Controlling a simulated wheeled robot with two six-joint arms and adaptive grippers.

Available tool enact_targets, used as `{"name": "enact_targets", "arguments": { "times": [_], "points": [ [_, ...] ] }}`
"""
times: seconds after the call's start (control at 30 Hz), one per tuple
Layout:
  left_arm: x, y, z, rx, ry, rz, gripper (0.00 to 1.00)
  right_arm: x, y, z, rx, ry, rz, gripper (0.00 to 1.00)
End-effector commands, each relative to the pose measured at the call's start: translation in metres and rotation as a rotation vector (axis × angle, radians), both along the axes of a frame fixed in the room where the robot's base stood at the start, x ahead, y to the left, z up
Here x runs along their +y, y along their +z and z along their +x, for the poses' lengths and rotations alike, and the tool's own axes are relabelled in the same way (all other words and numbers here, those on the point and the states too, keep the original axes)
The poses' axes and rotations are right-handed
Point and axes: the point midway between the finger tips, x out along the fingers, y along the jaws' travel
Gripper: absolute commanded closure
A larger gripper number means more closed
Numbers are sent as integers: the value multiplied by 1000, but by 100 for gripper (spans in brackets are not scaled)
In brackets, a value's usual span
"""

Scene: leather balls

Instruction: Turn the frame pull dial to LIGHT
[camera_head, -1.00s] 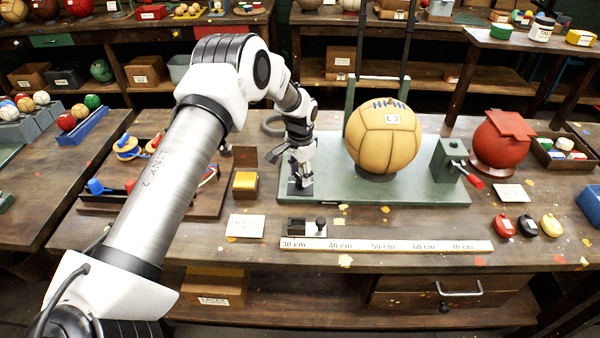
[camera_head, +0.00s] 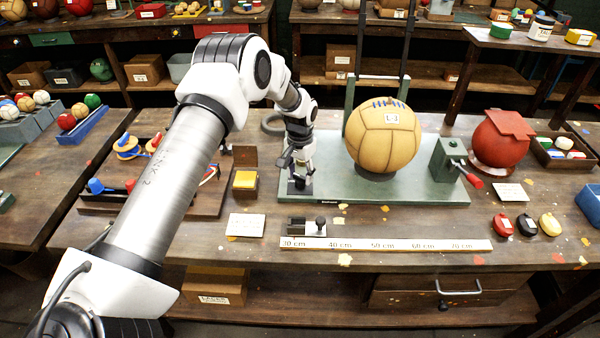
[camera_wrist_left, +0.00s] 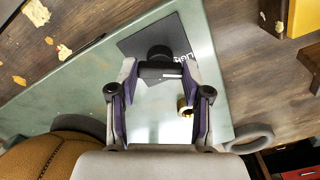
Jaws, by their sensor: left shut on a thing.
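The frame pull dial (camera_wrist_left: 160,54) is a dark round knob on a black plate (camera_wrist_left: 128,47) at the end of the green frame base (camera_wrist_left: 60,90). White lettering on the plate is only partly readable in the left wrist view. A white mark shows on the dark bar between my fingers. My left gripper (camera_wrist_left: 160,72) points down at the dial and is shut on it. In the head view, my left gripper (camera_head: 298,181) stands over the left end of the green base (camera_head: 400,190) and hides most of the dial. My right gripper is not in view.
A tan leather ball (camera_head: 383,142) sits on the base right of my gripper. A green block with a red-handled crank (camera_head: 473,181) is at the base's right end. A yellow block (camera_head: 245,180) is close on the left. A ruler (camera_head: 385,244) lies in front.

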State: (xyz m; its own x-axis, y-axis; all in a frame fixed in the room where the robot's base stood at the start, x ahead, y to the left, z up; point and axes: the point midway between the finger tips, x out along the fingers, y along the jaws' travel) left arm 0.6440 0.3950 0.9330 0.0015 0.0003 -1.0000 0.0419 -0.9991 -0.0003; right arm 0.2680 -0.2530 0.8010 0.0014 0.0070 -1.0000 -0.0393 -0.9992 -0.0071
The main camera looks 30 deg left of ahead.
Motion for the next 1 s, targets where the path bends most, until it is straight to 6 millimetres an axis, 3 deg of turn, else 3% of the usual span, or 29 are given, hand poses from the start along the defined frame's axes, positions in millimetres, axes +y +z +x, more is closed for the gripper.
{"name": "enact_targets", "arguments": {
  "times": [0.1,0.13,0.2,0.57,0.67,1.0],
  "points": [
    [-1,-4,-3,10,1,-2,87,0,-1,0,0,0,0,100],
    [-1,-4,-3,10,1,-2,45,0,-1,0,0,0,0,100],
    [-1,-4,-3,8,1,-2,27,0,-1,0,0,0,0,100],
    [0,4,0,1,0,-1,27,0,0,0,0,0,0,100],
    [0,19,1,-2,0,-1,27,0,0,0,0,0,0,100],
    [-1,100,1,2,-1,-1,27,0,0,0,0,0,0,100]
  ]
}}
